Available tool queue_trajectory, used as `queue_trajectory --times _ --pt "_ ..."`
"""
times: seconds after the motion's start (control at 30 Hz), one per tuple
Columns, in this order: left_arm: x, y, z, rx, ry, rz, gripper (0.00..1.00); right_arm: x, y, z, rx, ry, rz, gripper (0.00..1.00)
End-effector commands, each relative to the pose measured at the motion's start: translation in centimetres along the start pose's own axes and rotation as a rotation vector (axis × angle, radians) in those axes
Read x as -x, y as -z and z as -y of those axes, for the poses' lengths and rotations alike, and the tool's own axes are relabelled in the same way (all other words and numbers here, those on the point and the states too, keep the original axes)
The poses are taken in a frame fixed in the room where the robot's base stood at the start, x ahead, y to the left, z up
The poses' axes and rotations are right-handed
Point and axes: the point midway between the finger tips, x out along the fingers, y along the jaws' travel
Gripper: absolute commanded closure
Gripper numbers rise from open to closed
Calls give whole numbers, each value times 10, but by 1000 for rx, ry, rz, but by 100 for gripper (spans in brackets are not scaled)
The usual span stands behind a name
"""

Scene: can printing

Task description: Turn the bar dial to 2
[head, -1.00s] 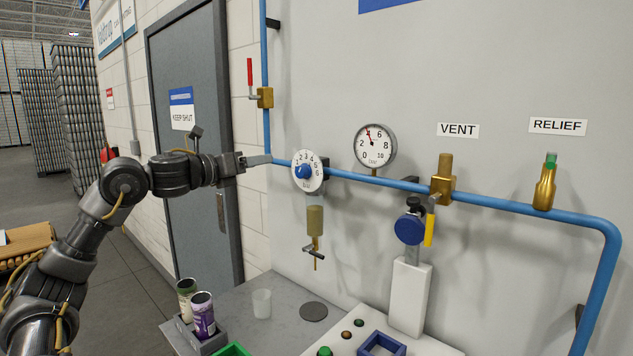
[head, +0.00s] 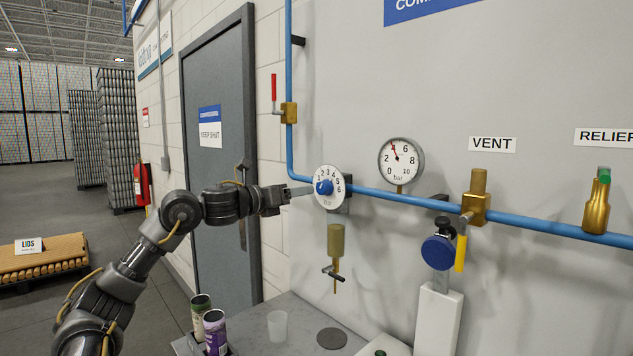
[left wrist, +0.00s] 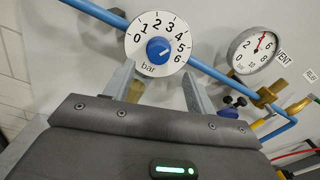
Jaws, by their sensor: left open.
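The bar dial is a round white plate (head: 343,198) numbered 0 to 6, with a blue knob (head: 323,187) at its centre, on the blue pipe. In the left wrist view the dial plate (left wrist: 137,53) and blue knob (left wrist: 159,50) are seen nearly face on. I cannot read the knob's setting surely. My left gripper (head: 302,191) is just left of the dial in the head view. In the left wrist view its two fingers (left wrist: 158,84) are spread and empty, below the knob and apart from it. My right gripper is out of view.
A red-handled valve (head: 289,113) is up left, a brass filter bowl (head: 336,242) below. The VENT valve (head: 477,196) and RELIEF valve (head: 598,205) are further right.

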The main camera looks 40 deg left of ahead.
Motion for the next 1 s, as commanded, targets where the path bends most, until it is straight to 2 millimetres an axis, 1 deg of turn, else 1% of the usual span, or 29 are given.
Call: queue_trajectory --times 0.03,0.1,0.3,0.4,0.57,0.8,0.87,1.0 --pt "-11 -8 2 9 2 1 44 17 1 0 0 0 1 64" --pt "-24 -7 2 8 1 -1 44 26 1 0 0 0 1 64" --pt "-55 -4 -1 6 -3 0 44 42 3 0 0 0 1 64" --pt "-64 -2 -1 4 -3 -1 44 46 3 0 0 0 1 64" --pt "-71 0 -2 1 -4 -1 44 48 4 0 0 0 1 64" --pt "-72 1 -2 1 -5 -2 44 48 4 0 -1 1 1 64" --pt "-71 1 -3 1 -5 -2 51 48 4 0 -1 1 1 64" --pt "-71 1 -3 1 -5 -2 69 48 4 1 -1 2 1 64"
